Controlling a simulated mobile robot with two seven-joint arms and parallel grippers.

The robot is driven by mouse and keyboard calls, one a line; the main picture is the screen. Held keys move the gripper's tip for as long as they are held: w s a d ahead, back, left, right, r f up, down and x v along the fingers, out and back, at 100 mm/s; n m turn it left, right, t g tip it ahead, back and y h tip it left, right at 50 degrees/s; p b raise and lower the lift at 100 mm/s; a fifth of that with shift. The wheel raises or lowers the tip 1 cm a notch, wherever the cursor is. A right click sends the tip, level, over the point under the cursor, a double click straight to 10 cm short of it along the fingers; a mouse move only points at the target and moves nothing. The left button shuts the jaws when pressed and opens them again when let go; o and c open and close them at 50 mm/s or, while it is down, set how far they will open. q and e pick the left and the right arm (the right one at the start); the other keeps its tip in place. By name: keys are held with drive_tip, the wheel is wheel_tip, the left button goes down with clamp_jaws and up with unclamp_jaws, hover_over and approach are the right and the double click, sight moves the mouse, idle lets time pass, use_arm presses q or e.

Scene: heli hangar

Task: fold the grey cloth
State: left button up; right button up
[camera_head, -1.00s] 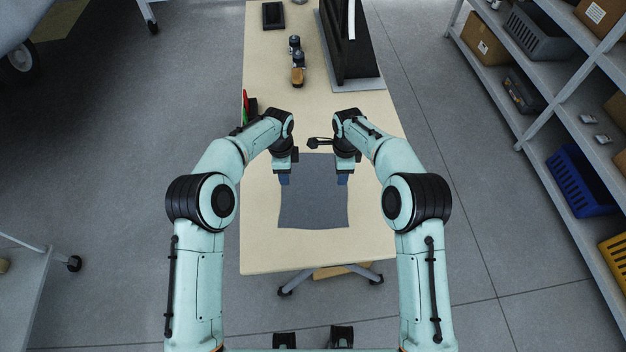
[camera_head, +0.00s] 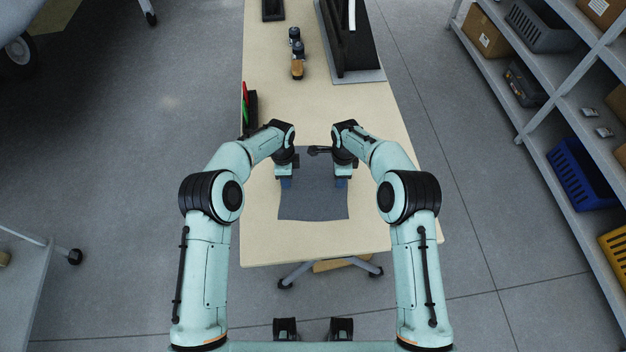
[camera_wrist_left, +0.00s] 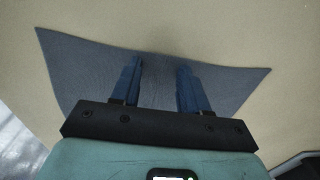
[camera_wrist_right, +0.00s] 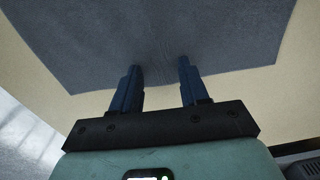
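The grey cloth (camera_head: 313,204) lies spread out near the front end of the table, its near edge slightly wavy. In the head view my left gripper (camera_head: 286,184) is over its left side and my right gripper (camera_head: 341,183) over its right side, both pointing down. In the left wrist view the two fingers of the left gripper (camera_wrist_left: 159,65) stand apart over the cloth (camera_wrist_left: 90,70), near its edge. In the right wrist view the fingers of the right gripper (camera_wrist_right: 160,66) are also apart, with the cloth (camera_wrist_right: 225,35) behind them. My arms hide part of the cloth's far side.
Small bottles (camera_head: 297,62) and a large black stand (camera_head: 350,50) are farther back. Shelves with a blue crate (camera_head: 580,172) are right.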

use_arm(q)
drive_tip(key=shift+s, duration=0.1)
clamp_jaws()
use_arm(e)
drive_tip(key=shift+s+f, duration=0.1)
clamp_jaws()
use_arm(q)
drive_tip(key=shift+f, duration=0.1)
